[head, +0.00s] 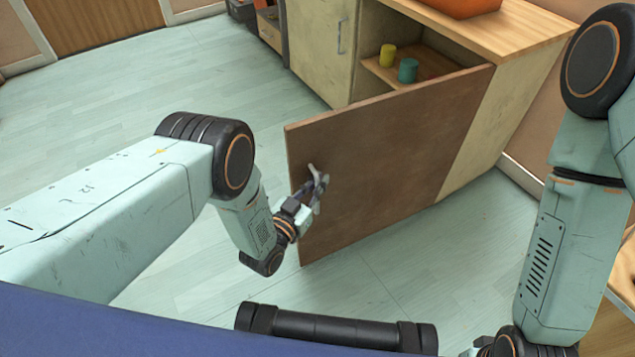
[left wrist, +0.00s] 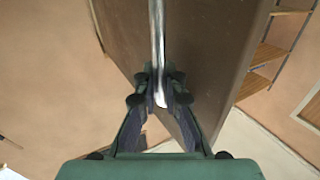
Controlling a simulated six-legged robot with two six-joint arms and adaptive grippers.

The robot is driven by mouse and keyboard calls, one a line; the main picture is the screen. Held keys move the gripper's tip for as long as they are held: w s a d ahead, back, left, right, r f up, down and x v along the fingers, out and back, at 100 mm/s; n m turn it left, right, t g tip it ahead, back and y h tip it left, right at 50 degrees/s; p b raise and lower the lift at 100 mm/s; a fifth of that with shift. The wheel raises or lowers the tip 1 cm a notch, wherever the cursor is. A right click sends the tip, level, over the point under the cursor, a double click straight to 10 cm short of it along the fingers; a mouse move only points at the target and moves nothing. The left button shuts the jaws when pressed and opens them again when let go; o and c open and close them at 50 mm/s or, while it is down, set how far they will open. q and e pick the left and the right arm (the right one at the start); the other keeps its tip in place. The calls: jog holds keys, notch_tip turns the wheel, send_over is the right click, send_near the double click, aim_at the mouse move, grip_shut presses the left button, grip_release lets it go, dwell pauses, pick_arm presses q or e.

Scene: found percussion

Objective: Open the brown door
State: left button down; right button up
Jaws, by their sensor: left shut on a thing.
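The brown door (head: 400,160) stands swung out from the cabinet, with the shelf behind it showing. My left gripper (head: 315,190) is at the door's free-edge side, shut on the metal door handle. In the left wrist view the fingers (left wrist: 158,95) close around the pale handle bar (left wrist: 157,40), with the brown door (left wrist: 215,50) behind it. My right arm shows at the right of the head view, but its gripper is not visible there.
The cabinet (head: 500,110) holds a yellow cup (head: 387,55) and a teal cup (head: 407,70) on its shelf. A closed cream door (head: 320,45) is beside the opening. An orange container (head: 460,7) sits on top. The floor (head: 120,95) at left is clear.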

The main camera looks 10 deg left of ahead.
pick_arm(q)
jog(key=shift+s+a+f, duration=0.15)
jog(key=shift+a+f, duration=0.1)
jog(key=shift+a, duration=0.05)
jog(key=c, duration=1.5)
grip_release()
jog(key=shift+r, duration=0.15)
jog(key=shift+o, duration=0.3)
jog(key=shift+d, duration=0.2)
jog(key=v, duration=1.1)
jog(key=shift+s, duration=0.4)
jog(key=shift+a, duration=0.15)
